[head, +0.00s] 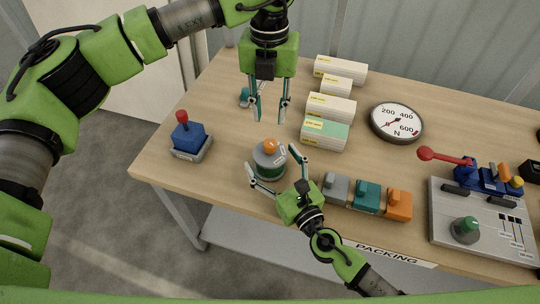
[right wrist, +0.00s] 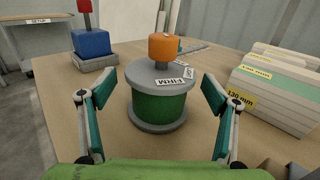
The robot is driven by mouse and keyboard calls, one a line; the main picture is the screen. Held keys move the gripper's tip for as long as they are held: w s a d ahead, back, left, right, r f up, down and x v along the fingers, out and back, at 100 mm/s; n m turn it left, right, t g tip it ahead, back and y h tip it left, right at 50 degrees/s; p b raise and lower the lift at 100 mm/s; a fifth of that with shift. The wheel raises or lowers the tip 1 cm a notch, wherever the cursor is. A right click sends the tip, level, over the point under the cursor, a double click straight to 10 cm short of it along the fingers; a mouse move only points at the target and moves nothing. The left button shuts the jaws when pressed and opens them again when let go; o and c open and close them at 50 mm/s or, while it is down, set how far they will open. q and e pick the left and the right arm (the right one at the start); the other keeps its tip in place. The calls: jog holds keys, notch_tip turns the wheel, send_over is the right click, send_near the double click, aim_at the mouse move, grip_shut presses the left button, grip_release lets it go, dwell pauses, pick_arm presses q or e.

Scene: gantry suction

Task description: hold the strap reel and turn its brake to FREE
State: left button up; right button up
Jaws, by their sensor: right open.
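The strap reel (head: 270,169) stands upright near the table's front edge, with grey flanges and dark green strap. It also shows in the right wrist view (right wrist: 160,107). My left gripper (head: 270,110) is open and empty, pointing down above and behind the reel.
A blue block with a red lever (head: 189,137) stands left of the reel. Several labelled boxes (head: 330,107) and a dial gauge (head: 397,122) lie right and behind. Grey, teal and orange blocks (head: 367,195) line the front edge. A control panel (head: 480,215) is far right.

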jog(key=shift+w+a, duration=0.25)
jog(key=shift+w, duration=0.3)
jog(key=c, duration=0.4)
jog(key=shift+o, duration=0.2)
jog(key=c, duration=1.6)
